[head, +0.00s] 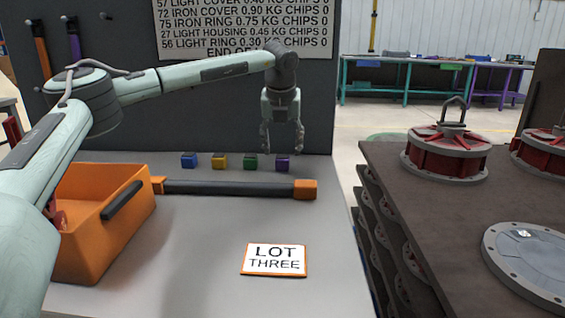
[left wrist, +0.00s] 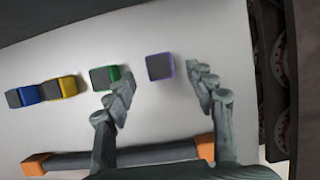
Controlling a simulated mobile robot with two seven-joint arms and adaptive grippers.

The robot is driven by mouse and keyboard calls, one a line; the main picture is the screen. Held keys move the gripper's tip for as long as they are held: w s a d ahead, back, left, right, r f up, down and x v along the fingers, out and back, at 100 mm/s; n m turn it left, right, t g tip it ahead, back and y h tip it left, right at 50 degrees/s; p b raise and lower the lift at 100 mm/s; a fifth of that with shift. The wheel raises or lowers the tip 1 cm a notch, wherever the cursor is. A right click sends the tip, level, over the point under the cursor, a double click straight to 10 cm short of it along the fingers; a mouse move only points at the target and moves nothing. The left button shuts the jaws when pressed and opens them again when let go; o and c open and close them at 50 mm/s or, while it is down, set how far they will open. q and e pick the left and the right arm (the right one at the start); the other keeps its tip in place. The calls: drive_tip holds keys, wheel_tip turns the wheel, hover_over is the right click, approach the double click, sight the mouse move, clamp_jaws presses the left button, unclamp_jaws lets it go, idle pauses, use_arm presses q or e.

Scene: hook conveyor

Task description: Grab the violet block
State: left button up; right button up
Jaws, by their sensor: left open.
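The violet block (head: 282,161) stands on the grey table near its back edge, at the right end of a row of small blocks. In the left wrist view the violet block (left wrist: 160,67) shows a dark top with violet edges and lies ahead of the space between the two fingers. My left gripper (head: 282,143) is open and empty, pointing down above the violet block. In the left wrist view its fingers (left wrist: 158,82) are spread apart, with the left finger close to the green block. My right gripper is not in view.
Blue (head: 189,160), yellow (head: 220,161) and green (head: 250,161) blocks stand left of the violet one. A dark bar with orange ends (head: 230,188) lies in front. An orange bin (head: 100,225) stands left, and a LOT THREE sign (head: 274,259) lies nearer. A panel stands behind.

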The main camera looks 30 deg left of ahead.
sight(282, 157)
use_arm(q)
drive_tip(key=x, duration=0.3)
drive_tip(key=shift+f, duration=0.6)
drive_tip(key=shift+a, duration=0.1)
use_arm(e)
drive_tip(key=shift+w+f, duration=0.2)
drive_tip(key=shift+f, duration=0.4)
use_arm(q)
drive_tip(key=shift+c, duration=0.6)
drive_tip(key=c, duration=1.1)
drive_tip(key=shift+c, duration=0.2)
drive_tip(key=shift+r, duration=0.1)
